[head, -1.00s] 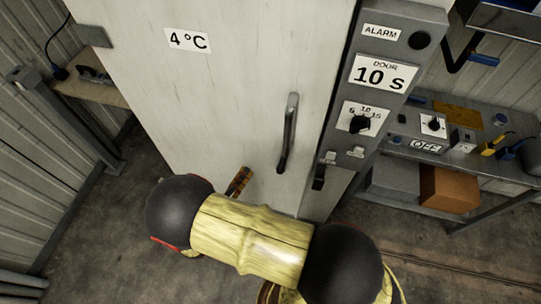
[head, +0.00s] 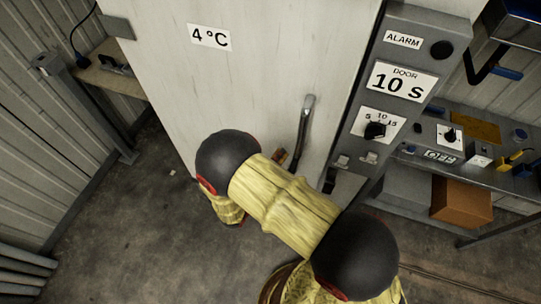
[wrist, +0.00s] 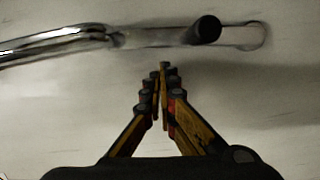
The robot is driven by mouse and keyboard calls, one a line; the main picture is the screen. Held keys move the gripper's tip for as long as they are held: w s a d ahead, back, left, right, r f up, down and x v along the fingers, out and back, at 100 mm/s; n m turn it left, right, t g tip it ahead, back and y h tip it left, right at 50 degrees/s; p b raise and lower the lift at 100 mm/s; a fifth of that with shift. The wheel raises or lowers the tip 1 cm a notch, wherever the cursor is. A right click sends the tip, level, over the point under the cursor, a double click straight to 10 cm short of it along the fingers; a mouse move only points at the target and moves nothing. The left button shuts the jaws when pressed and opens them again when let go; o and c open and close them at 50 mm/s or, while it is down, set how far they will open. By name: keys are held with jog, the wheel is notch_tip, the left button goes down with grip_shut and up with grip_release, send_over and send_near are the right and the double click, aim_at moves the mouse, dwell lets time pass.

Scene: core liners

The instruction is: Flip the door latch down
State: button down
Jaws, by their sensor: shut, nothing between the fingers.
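A pale door fills the middle of the head view, with an upright metal handle (head: 304,132) near its right edge. A small dark latch-like part (head: 328,181) sits low at the door's right edge, partly behind my arm. My gripper (wrist: 163,70) is shut and empty, its fingertips together. In the head view only a bit of my gripper (head: 279,158) shows past my arm, left of the handle. In the wrist view the shiny handle (wrist: 60,40) and a black round peg (wrist: 205,30) on a metal plate lie beyond the fingertips, apart from them.
A grey control panel (head: 421,68) with labels and a dial stands right of the door. A wooden ledge (head: 110,75) is at the left. The floor (head: 130,235) at lower left is clear.

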jog(key=shift+s+d, duration=0.1)
jog(key=shift+d, duration=0.4)
jog(key=shift+d, duration=0.1)
jog(key=shift+s+d+m, duration=0.15)
jog(key=shift+d+m, duration=0.15)
jog(key=shift+m, duration=0.1)
